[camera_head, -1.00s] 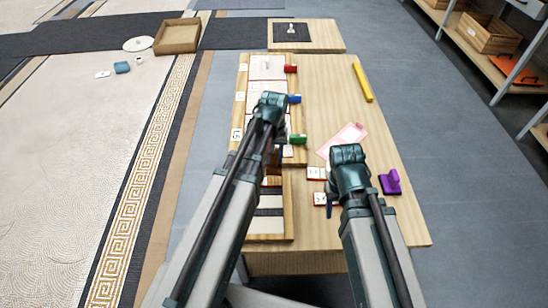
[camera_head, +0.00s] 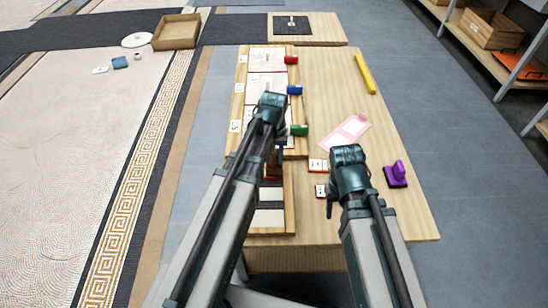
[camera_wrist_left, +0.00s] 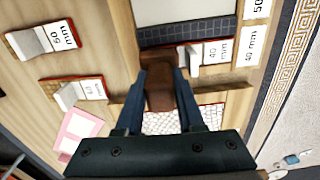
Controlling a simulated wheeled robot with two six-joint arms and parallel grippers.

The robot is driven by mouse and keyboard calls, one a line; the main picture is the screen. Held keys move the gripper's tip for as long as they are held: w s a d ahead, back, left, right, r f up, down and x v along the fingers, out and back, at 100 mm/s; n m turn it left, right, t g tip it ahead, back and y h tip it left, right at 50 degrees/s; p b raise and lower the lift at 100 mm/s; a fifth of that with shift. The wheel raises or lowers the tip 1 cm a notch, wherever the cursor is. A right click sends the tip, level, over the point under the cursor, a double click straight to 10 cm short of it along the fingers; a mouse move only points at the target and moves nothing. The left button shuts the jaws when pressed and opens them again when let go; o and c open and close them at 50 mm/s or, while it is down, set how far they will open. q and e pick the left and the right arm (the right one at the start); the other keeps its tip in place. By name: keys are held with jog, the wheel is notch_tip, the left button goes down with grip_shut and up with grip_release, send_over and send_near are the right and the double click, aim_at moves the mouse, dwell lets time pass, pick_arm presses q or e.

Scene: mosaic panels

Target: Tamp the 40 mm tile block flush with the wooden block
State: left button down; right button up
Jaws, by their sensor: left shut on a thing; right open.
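My left gripper (camera_wrist_left: 160,80) is shut on the brown wooden block (camera_wrist_left: 161,97). The block also shows partly in the head view (camera_head: 274,165), behind my left arm. In the left wrist view the 40 mm tile block (camera_wrist_left: 214,51), with a pale handle, lies in the panel slot beside a dark mosaic strip. The wooden block is just left of its handle; I cannot tell whether they touch or whether the tile block sits flush. My right gripper (camera_head: 331,207) is open at the panel's right, its fingers mostly hidden.
Two labelled tile blocks (camera_wrist_left: 45,39) (camera_wrist_left: 72,92) lie beside the wooden panel frame (camera_wrist_left: 130,60). Red (camera_head: 291,60), blue (camera_head: 295,90) and green (camera_head: 299,130) pieces line its right side. A pink frame (camera_head: 349,130), purple tool (camera_head: 396,175) and yellow bar (camera_head: 364,74) lie on the table.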

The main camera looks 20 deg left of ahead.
pick_arm(q)
jog(key=shift+f+b, duration=0.75)
jog(key=shift+b, duration=0.05)
dwell(1.9)
jog(key=shift+r, duration=0.1)
notch_tip(320, 180, up, 7)
jog(key=p, duration=0.7)
dwell(0.6)
